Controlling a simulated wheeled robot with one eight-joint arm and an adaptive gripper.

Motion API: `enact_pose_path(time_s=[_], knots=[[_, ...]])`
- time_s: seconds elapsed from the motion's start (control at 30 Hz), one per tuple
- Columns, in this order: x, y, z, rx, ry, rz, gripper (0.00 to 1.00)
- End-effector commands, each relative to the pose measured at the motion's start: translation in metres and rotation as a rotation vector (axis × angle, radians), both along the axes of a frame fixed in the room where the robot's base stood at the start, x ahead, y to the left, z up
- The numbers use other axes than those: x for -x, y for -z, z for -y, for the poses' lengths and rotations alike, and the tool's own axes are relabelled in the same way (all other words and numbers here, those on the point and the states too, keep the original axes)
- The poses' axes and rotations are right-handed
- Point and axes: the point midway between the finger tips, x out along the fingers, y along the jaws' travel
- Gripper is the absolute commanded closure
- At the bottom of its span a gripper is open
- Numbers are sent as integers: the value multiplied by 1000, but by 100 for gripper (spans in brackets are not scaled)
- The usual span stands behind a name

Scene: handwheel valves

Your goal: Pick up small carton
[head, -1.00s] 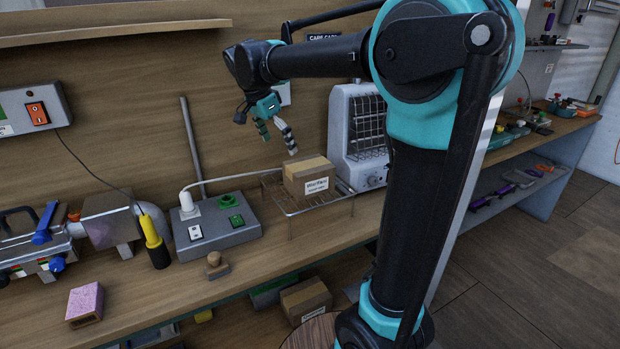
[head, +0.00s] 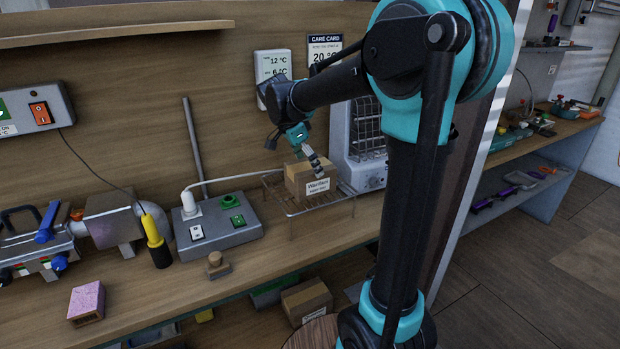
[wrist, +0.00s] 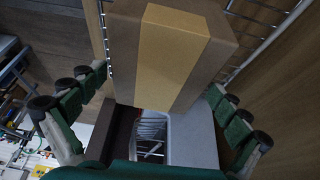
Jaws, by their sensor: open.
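The small carton (head: 307,181) is a brown box with a tan tape strip and a white label. It sits on a wire rack (head: 340,204) on the bench. My gripper (head: 294,154) is above the carton, its fingers pointing down toward it in the head view; one finger overlaps the carton's top. In the wrist view the carton (wrist: 215,45) lies ahead, between the lines of the two open green fingers (wrist: 150,125). The fingers are apart and hold nothing. I cannot tell whether a finger touches the carton.
A white heater (head: 362,170) stands close behind the carton on the right. A grey switch box (head: 225,222) stands left of the rack. A wooden stamp-like piece (head: 216,265) and a pink block (head: 86,302) lie near the front edge. Another carton (head: 306,300) is on the shelf below.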

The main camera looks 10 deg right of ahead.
Motion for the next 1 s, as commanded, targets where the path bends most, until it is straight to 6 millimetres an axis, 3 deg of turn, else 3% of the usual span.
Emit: enact_pose_path(time_s=[0.43,1.0], knots=[[-5,47,16,0,0,-1,0],[-5,52,17,0,0,0,0]])
